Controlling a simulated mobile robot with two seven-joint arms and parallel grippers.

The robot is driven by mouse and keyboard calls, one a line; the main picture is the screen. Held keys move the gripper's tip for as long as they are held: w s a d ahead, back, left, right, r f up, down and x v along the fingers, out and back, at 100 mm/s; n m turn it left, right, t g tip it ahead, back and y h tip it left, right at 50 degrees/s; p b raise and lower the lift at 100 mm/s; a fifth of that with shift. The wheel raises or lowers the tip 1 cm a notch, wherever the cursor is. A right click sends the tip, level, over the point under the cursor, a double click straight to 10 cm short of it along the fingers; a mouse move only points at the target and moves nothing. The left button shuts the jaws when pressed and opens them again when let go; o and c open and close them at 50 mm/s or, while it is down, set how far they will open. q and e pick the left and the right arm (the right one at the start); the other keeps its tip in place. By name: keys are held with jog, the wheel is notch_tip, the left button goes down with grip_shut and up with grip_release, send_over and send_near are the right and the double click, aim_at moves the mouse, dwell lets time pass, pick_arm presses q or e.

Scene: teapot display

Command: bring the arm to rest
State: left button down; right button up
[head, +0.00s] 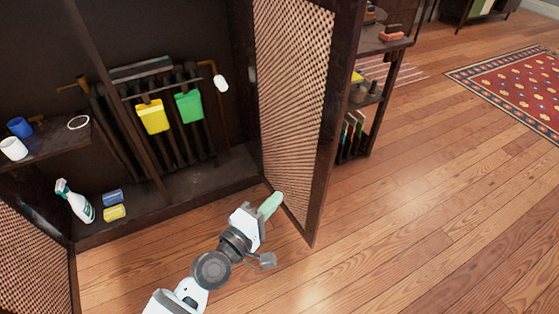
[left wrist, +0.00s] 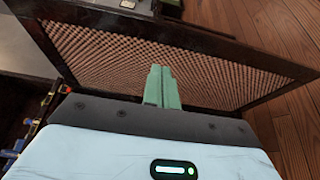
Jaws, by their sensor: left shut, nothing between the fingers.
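My left gripper (head: 271,205) has pale green fingers and is in front of the open cabinet, close to the lower part of the door. Its fingers are together and hold nothing. In the left wrist view the shut fingers (left wrist: 162,86) point at the woven panel of the cabinet door (left wrist: 200,65). I cannot tell whether they touch it. In the head view the same door (head: 292,75) stands open, with a dark frame. My right gripper is not in view.
The cabinet holds a yellow container (head: 152,117), a green container (head: 189,106), a spray bottle (head: 76,203) and cups on a shelf (head: 50,144). A shelf unit (head: 384,85) stands behind the door. The wooden floor (head: 430,220) to the right is clear up to a red rug (head: 520,85).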

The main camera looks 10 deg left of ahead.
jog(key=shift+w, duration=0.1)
